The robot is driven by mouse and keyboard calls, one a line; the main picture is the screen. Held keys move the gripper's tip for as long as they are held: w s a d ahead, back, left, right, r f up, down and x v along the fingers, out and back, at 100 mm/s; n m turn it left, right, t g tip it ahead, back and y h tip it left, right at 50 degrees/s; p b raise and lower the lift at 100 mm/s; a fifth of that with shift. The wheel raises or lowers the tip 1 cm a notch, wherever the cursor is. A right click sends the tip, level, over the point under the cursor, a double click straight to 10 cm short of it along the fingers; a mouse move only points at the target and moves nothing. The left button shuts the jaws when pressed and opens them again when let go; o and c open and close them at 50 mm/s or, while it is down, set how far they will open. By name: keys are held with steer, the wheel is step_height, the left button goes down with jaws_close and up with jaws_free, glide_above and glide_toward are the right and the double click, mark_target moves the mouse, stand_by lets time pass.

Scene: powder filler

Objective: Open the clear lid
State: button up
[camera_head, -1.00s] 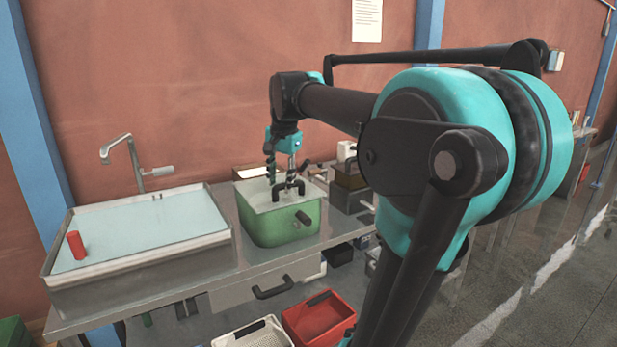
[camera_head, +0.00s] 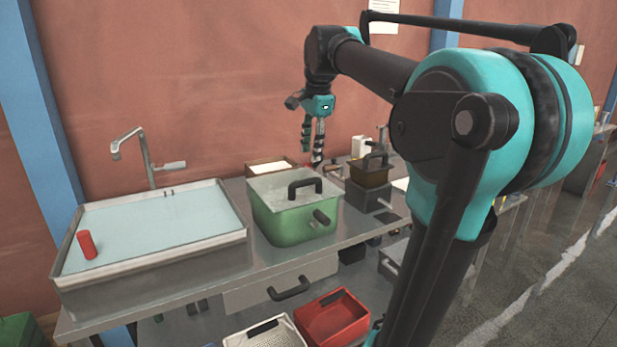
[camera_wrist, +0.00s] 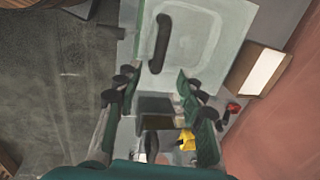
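The clear lid (camera_head: 272,186) lies flat on the green container (camera_head: 284,225), with a black handle (camera_head: 305,185) standing up from its top. In the wrist view the lid (camera_wrist: 196,42) fills the upper middle, and its dark handle (camera_wrist: 160,44) is left of its centre. My gripper (camera_head: 313,164) is up behind and to the right of the container, pointing down, apart from the lid. In the wrist view my gripper (camera_wrist: 157,100) has its fingers spread wide with nothing held between them.
A sink (camera_head: 150,235) with a red cylinder (camera_head: 86,244) is left of the container. A brown pot (camera_head: 369,172) with a black handle stands on a grey unit to the right. A shallow white-filled box (camera_head: 268,168) is behind. A red basket (camera_head: 333,318) is below the counter.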

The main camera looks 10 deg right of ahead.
mark_target(308, 180)
steer(key=f, duration=0.3)
steer(key=w+f, duration=0.1)
steer(key=f, duration=0.5)
steer(key=shift+w+a+f, duration=0.15)
steer(key=shift+w+a, duration=0.15)
steer(key=shift+w, duration=0.1)
jaws_close()
